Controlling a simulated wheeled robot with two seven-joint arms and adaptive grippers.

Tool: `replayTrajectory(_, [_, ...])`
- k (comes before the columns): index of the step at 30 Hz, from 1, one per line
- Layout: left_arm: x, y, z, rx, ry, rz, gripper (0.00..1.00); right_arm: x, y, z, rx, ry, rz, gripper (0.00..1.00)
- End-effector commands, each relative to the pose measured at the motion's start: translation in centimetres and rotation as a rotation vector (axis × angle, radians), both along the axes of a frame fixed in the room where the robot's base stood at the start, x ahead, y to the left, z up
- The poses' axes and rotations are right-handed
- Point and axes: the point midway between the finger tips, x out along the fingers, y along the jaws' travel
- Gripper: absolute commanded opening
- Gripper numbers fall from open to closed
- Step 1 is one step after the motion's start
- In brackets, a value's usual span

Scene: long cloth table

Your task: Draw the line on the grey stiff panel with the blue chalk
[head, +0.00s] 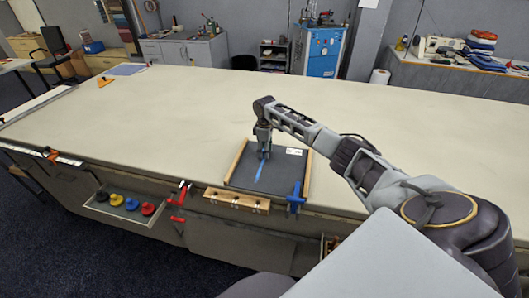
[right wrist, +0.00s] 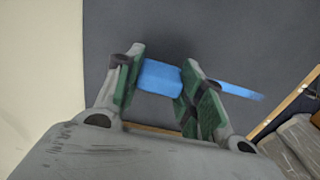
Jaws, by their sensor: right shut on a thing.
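The grey stiff panel (head: 282,178) lies flat near the front edge of the long cloth table, between wooden strips. A blue line (head: 260,172) runs on it from near the front side up to below my right gripper (head: 265,153). In the right wrist view my right gripper (right wrist: 160,85) is shut on the blue chalk (right wrist: 158,77), which sits between its green-padded fingers. The blue line also shows in the right wrist view (right wrist: 240,91), to the right of the fingers. The gripper points down over the panel; whether the chalk touches it is hidden. My left gripper is not in view.
A blue clamp (head: 296,198) stands at the panel's front right corner. A wooden block with holes (head: 237,199) is at the table's front edge, with red clamps (head: 181,194) left of it. An open drawer (head: 127,208) holds coloured pieces. The tabletop behind the panel is clear.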

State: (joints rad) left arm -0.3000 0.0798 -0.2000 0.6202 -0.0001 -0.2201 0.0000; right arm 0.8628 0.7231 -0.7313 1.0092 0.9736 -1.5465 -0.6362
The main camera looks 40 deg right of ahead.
Motion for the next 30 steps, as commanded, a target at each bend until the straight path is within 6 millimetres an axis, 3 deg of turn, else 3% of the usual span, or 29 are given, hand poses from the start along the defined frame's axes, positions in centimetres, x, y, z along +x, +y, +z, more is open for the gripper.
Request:
replayTrajectory(13, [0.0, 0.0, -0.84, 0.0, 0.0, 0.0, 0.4, 0.72, -0.73, -0.15, 0.001, 0.0, 0.001, 0.2])
replayTrajectory(30, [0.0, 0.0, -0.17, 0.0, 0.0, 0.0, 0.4, 0.62, -0.83, 0.02, 0.0, 0.003, 0.0, 0.2])
